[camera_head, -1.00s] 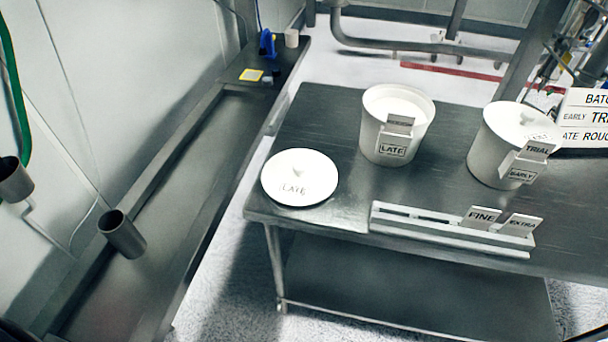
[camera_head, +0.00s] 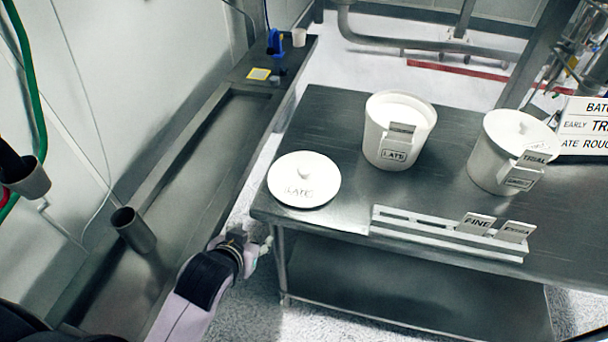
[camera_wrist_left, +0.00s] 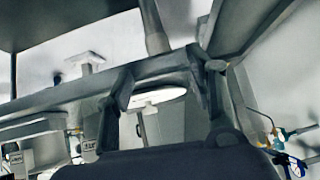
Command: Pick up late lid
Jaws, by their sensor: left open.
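The white LATE lid (camera_head: 303,180) lies flat on the steel table, knob up, near its left end in the head view. The white LATE tub (camera_head: 398,130) stands open behind and to the right of it, with white contents. My left gripper (camera_head: 265,250) is open and empty, in front of the table's left edge, apart from the lid. In the left wrist view its two fingers (camera_wrist_left: 162,85) are spread apart. A pale rounded shape shows between them; I cannot tell for sure what it is. My right gripper is not in view.
A lidded tub (camera_head: 512,150) with TRIAL and EARLY tags stands to the right. A slotted rack (camera_head: 415,228) with FINE and EXTRA tags lies along the table's front edge. A dark steel bench (camera_head: 180,190) runs along the left wall. Table around the lid is clear.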

